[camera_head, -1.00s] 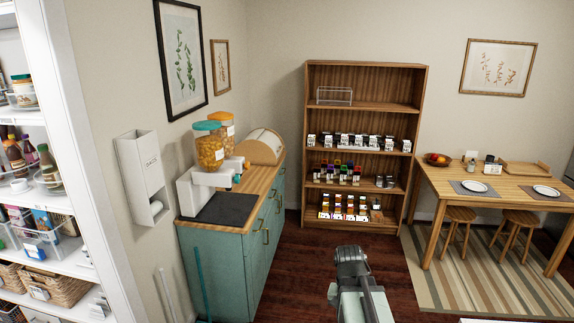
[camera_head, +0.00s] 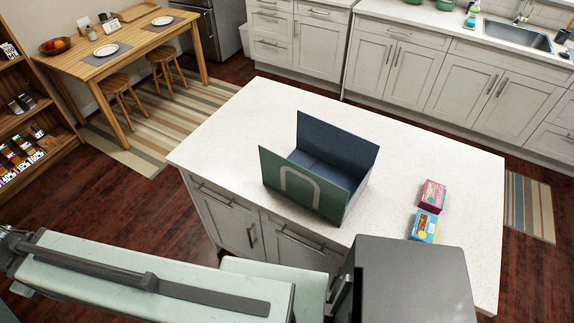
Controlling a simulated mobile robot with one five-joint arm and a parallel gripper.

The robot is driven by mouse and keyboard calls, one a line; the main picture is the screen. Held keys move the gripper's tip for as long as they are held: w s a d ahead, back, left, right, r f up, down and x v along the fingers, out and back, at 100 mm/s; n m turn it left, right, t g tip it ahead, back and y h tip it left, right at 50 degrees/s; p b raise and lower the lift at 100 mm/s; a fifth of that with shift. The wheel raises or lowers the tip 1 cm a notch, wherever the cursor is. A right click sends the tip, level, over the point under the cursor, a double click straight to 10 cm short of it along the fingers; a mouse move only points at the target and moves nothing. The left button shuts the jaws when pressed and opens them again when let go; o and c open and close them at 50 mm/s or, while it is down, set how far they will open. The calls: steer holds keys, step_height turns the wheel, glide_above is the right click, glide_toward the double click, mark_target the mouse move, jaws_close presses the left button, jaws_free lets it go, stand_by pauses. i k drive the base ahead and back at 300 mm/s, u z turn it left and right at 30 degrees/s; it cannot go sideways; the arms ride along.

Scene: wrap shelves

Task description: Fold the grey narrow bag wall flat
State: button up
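A bag (camera_head: 312,196) stands open on the white island counter. Its near broad wall (camera_head: 272,180) is green with a pale arch mark and stands up. Its far broad wall (camera_head: 340,145) is dark blue and also stands up. The right narrow side (camera_head: 356,197) shows a grey-blue outer face, lower than the broad walls. At the left end I see no raised narrow wall above the bag's blue inside. My arm crosses the lower left, apart from the bag. My gripper is not clearly in view.
A pink box (camera_head: 432,195) and a blue-yellow box (camera_head: 424,227) lie on the island counter (camera_head: 230,130) right of the bag. The counter is clear left of it. A dining table (camera_head: 110,45) with stools and grey cabinets (camera_head: 420,65) stand beyond.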

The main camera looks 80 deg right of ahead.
mark_target(354, 199)
steer(key=z, duration=1.1)
steer(key=k, duration=1.05)
steer(key=u, duration=0.4)
steer(key=i, duration=0.5)
steer(key=z, duration=0.05)
